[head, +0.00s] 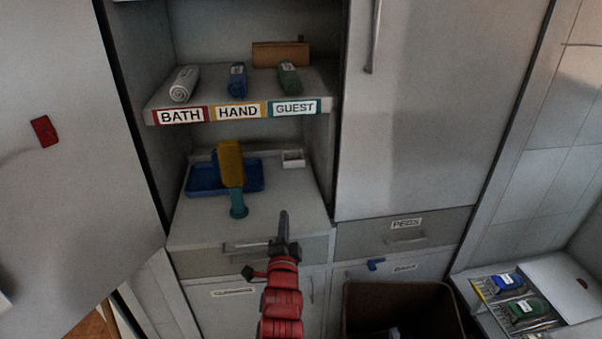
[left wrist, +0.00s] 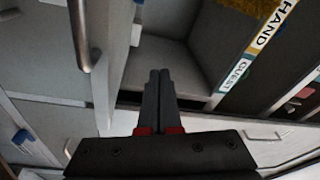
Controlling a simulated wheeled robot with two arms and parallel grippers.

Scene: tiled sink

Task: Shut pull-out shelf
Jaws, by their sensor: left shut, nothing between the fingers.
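The shelf (head: 222,98) with a front strip labelled BATH, HAND and GUEST stands out a little from the open cabinet, at the upper middle of the head view. Its label strip (left wrist: 254,50) also shows at the upper right of the left wrist view. My left gripper (head: 284,222) is shut and empty, pointing up in front of the cabinet, below the shelf in the picture. Its closed fingers (left wrist: 155,85) show in the left wrist view, with no contact on the shelf visible. My right gripper is not in view.
The shelf bears white (head: 184,84), blue (head: 237,80) and green (head: 289,79) rolls. Below are a yellow brush-like object (head: 230,165) and a blue tray (head: 205,181). A tall door (head: 440,110) is at right, an open bin (head: 400,305) below.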

